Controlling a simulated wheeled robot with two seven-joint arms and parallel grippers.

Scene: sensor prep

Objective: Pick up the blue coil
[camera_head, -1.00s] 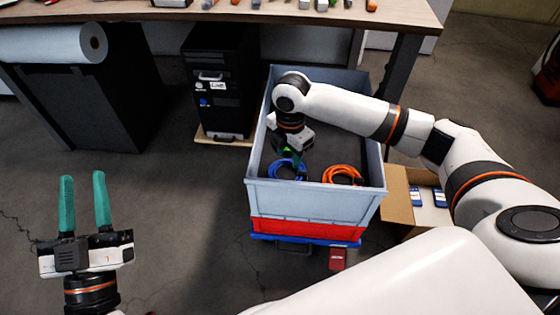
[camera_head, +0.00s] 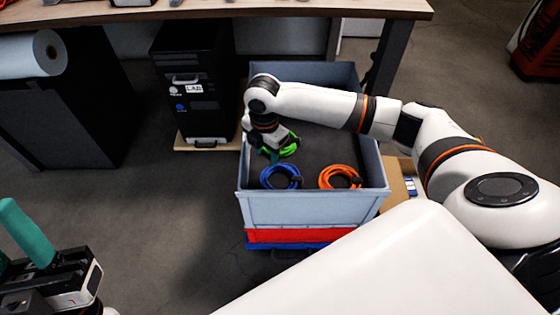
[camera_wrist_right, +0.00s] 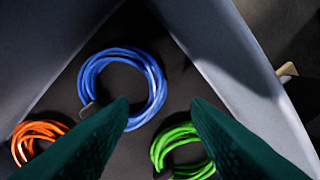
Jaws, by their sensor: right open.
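The blue coil (camera_head: 281,187) lies in the grey crate (camera_head: 310,210), near its front left corner. In the right wrist view the blue coil (camera_wrist_right: 156,75) is a full ring just beyond my fingertips. My right gripper (camera_head: 276,158) is inside the crate, open and empty, just behind the blue coil in the head view. In the wrist view its teal fingers (camera_wrist_right: 161,108) stand apart, the left one overlapping the coil's lower edge. My left gripper (camera_head: 12,225) is cut off at the lower left edge, its fingers apart.
An orange coil (camera_head: 326,178) lies right of the blue one, and a green coil (camera_head: 292,150) lies behind it, partly hidden by my right gripper. The crate's walls enclose them closely. A computer tower (camera_head: 190,95) stands left, a cardboard box (camera_head: 398,175) right, and a table (camera_head: 300,10) behind.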

